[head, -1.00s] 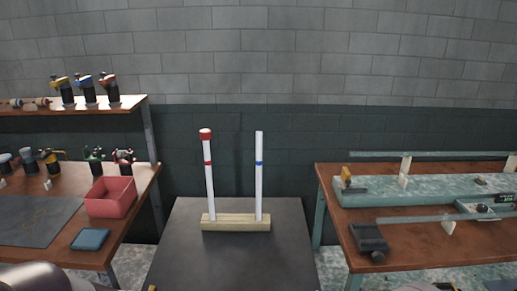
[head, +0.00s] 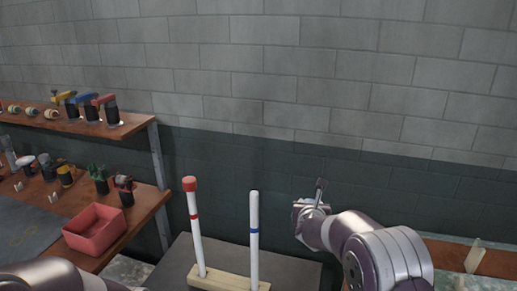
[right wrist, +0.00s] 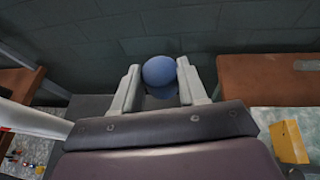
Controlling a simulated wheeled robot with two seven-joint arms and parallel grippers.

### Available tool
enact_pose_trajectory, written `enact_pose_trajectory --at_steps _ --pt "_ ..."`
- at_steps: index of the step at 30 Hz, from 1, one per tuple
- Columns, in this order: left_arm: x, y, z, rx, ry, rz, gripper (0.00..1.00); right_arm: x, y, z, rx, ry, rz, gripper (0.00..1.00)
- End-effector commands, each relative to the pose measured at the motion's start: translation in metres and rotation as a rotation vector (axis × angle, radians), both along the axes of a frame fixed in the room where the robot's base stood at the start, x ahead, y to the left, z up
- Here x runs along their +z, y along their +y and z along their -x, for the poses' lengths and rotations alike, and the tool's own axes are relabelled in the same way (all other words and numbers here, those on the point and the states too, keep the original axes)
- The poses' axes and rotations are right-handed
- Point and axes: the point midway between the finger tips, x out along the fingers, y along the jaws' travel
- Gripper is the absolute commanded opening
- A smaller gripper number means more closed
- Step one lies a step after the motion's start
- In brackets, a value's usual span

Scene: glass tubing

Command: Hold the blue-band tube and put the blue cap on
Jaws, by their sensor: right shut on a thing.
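The blue-band tube (head: 254,260) stands upright in a wooden block (head: 206,280), its top bare. Beside it on the left stands the red-band tube (head: 195,235) with a red cap (head: 189,184) on its top. My right gripper (head: 319,188) is raised to the right of the blue-band tube and apart from it. In the right wrist view my right gripper (right wrist: 158,82) is shut on the round blue cap (right wrist: 159,71), which sits between its fingers. The cap is not clear in the head view. Only my left arm shows at lower left; its gripper is out of view.
The dark stand (head: 182,250) under the block has bare space around it. On the left are a bench with a red bin (head: 95,230) and a shelf (head: 75,130) with several coloured tools. Another bench (head: 450,254) is at right, partly behind my right arm.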

Motion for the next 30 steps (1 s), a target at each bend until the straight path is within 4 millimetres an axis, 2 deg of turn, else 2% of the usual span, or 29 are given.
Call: enact_pose_trajectory --at_steps 1,6,11,17,20,24,28,30 --pt "0.004 0.0 0.0 0.0 0.0 0.0 0.0 0.016 0.007 -0.012 0.045 -0.006 -0.001 0.09" --pt "0.006 0.0 0.0 0.0 0.0 0.0 0.0 0.046 0.027 -0.032 0.177 -0.002 -0.001 0.09" --pt "0.007 0.0 0.0 0.0 0.0 0.0 0.0 0.07 0.044 -0.042 0.283 -0.002 -0.005 0.09" --pt "0.01 0.0 0.0 0.0 0.0 0.0 0.0 0.11 0.07 -0.048 0.469 -0.002 -0.003 0.09" --pt "0.011 0.0 0.0 0.0 0.0 0.0 0.0 0.134 0.087 -0.046 0.595 -0.002 0.001 0.09" --pt "0.013 0.0 0.0 0.0 0.0 0.0 0.0 0.175 0.118 -0.03 0.842 -0.001 0.002 0.09" --pt "0.013 0.0 0.0 0.0 0.0 0.0 0.0 0.195 0.137 -0.008 1.029 0.002 0.001 0.09" --pt "0.013 0.0 0.0 0.0 0.0 0.0 0.23 0.199 0.143 0.0 1.091 0.002 0.002 0.09"
